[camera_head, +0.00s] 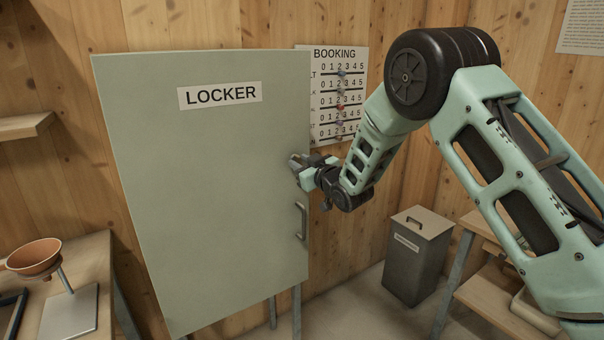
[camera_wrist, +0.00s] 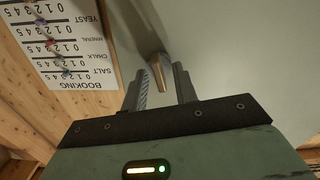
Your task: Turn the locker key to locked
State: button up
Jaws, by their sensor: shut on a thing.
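The grey-green locker (camera_head: 210,210) stands in the middle of the head view, with a white LOCKER label and a bar handle (camera_head: 302,222) at the right side of its door. My gripper (camera_head: 297,165) is at the right edge of the door, above the handle. In the wrist view a brass-coloured key (camera_wrist: 158,66) stands out from the pale door face (camera_wrist: 235,60), between the two fingers of my gripper (camera_wrist: 161,80), which are shut on it. In the head view my gripper hides the key. I cannot tell from these frames which way the key is turned.
A booking board (camera_head: 325,60) with sliding beads hangs on the wooden wall behind the locker's right edge. A grey lidded bin (camera_head: 417,262) stands at right. A bench (camera_head: 95,255) with a brown bowl (camera_head: 34,256) is at left.

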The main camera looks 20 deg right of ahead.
jog(key=shift+a+f+n+b, duration=0.1)
jog(key=shift+f+n+b, duration=0.05)
jog(key=shift+n+b, duration=4.45)
jog(key=shift+a+f+n+b, duration=0.15)
jog(key=shift+n+b, duration=2.95)
jog(key=shift+b, duration=2.95)
jog(key=o, duration=0.9)
jog(key=shift+s+d+r, duration=0.1)
